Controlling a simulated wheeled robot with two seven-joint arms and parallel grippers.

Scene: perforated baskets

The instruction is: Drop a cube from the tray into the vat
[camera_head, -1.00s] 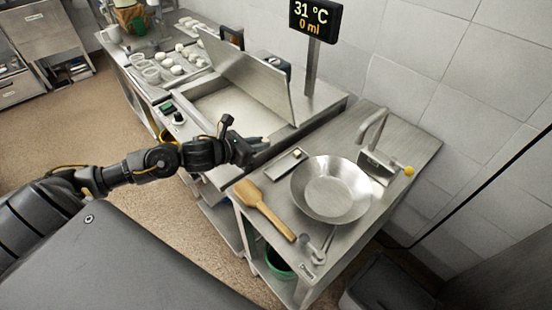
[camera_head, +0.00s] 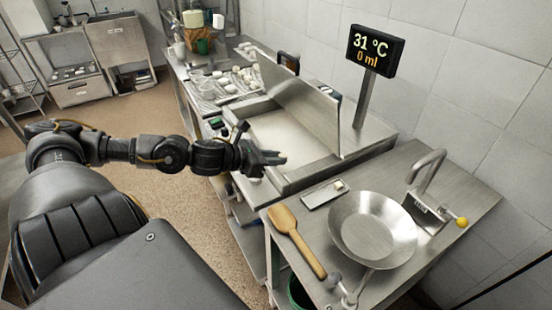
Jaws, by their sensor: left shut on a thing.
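The steel vat (camera_head: 317,172) stands in the middle of the counter, with its hinged lid (camera_head: 298,98) raised. My left gripper (camera_head: 274,158) is above the vat's front rim, its fingers pointing right. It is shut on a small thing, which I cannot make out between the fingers. The small flat tray (camera_head: 318,197) lies on the right counter, to the right of and below the gripper in the picture. A pale cube (camera_head: 340,185) sits at its far end. My right gripper is not in view.
A wide steel bowl (camera_head: 372,230) and a wooden paddle (camera_head: 299,240) lie on the right counter. A tap (camera_head: 428,170) stands behind the bowl. A display (camera_head: 375,51) on a post reads 31 °C and 0 ml. Several white pieces lie on the far counter.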

